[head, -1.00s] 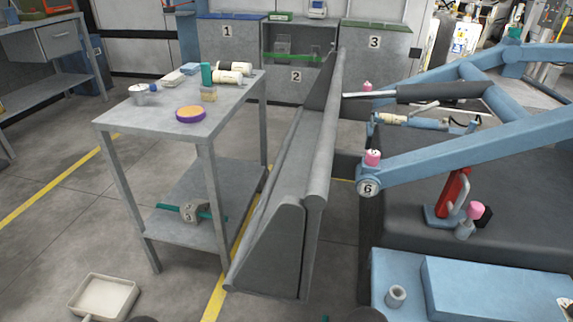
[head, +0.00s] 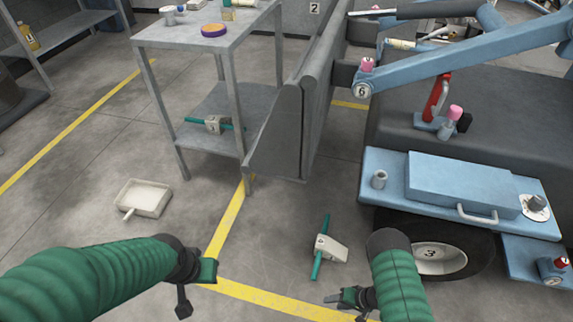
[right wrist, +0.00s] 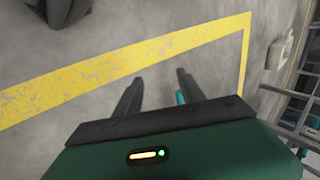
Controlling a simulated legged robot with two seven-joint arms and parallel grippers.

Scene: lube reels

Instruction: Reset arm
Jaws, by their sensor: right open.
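My right arm (head: 402,285) comes in from the bottom right in green sleeving. My right gripper (head: 345,298) is low over the floor beside the yellow line. In the right wrist view its two dark fingers (right wrist: 158,88) are apart with nothing visible between them. My left arm (head: 90,275) reaches in from the left. My left gripper (head: 195,287) hangs above the floor near the yellow line, and its jaw gap does not show clearly. A pale block with a teal bar (head: 329,248) lies on the floor, beyond my right gripper.
A blue machine (head: 400,175) with a wheel (head: 440,258) stands close at the right. A grey table (head: 190,38) has a similar teal-barred block (head: 212,124) on its lower shelf. A pale tray (head: 145,198) lies on the floor at left. Floor between my arms is mostly clear.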

